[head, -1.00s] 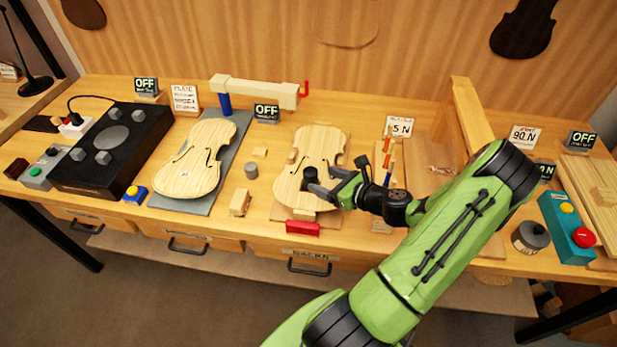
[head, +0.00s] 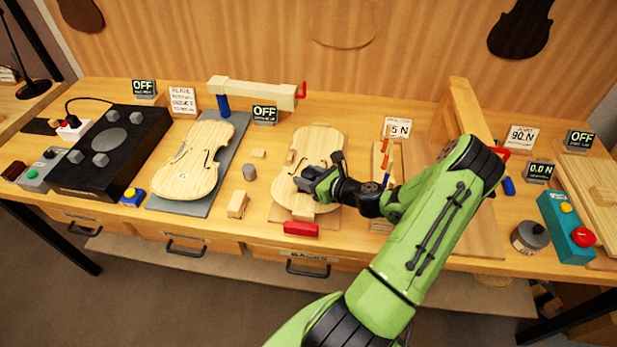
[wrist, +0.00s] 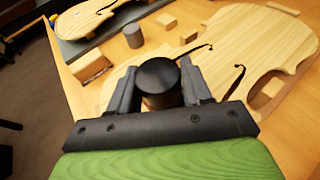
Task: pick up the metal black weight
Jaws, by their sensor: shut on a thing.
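The black metal weight (wrist: 158,80) is a dark cylinder between the two fingers of my gripper (wrist: 158,90) in the wrist view. The gripper is shut on it, and its top faces the camera. In the head view my gripper (head: 308,184) is over the lower part of the right-hand violin plate (head: 318,143). The weight is mostly hidden there by the fingers. I cannot tell whether its bottom touches the plate.
A grey cylinder (head: 249,172) and a wooden block (head: 237,204) stand left of the plate. A red block (head: 301,229) lies at the front edge. Another violin plate (head: 190,165) lies further left. A dark round weight (head: 530,237) stands at the right.

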